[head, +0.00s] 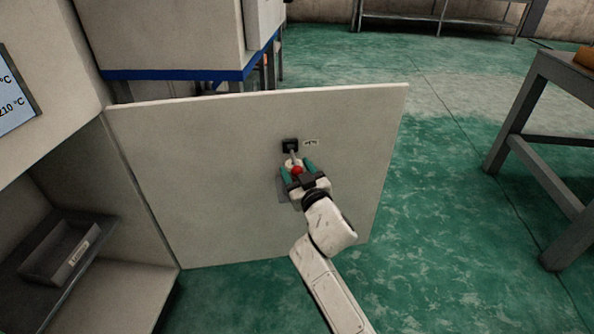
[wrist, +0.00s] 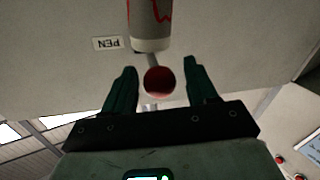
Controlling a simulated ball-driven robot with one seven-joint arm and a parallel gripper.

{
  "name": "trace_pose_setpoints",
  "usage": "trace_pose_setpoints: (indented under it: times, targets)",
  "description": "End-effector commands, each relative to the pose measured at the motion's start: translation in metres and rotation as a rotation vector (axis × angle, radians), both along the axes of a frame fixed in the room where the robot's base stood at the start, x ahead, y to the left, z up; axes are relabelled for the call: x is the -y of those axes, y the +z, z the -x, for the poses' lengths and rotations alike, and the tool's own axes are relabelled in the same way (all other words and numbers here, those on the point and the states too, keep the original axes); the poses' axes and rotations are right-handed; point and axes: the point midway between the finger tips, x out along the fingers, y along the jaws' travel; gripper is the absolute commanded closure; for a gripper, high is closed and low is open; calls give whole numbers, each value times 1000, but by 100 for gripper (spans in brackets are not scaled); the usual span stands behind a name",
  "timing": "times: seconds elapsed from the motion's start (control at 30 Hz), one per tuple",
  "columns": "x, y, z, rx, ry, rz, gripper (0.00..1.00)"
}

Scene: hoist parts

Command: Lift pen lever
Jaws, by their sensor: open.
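The pen lever ends in a dark red ball knob (wrist: 159,80) on a thin pale rod, beside a label (wrist: 106,43) that reads PEN upside down in the wrist view. In the head view the red knob (head: 297,170) shows below a small black mount (head: 290,146) on a large pale panel (head: 225,190). My gripper (head: 296,166) is open at the panel, with its two teal fingers on either side of the knob. In the wrist view my gripper (wrist: 160,67) has a gap between each finger and the knob. The far end of the rod is partly hidden.
A grey tray (head: 60,250) is in the open bay at left. A grey table (head: 560,80) stands at right. The green floor between is clear.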

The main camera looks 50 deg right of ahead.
Motion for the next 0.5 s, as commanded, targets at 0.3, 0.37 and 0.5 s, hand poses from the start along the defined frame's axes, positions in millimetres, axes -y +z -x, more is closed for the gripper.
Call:
trace_pose_setpoints:
  times: [0.3, 0.37, 0.5]
  targets:
    - [0, 0, 0, 0, 0, 0, 55]
    - [0, 0, 0, 0, 0, 0, 61]
    - [0, 0, 0, 0, 0, 0, 74]
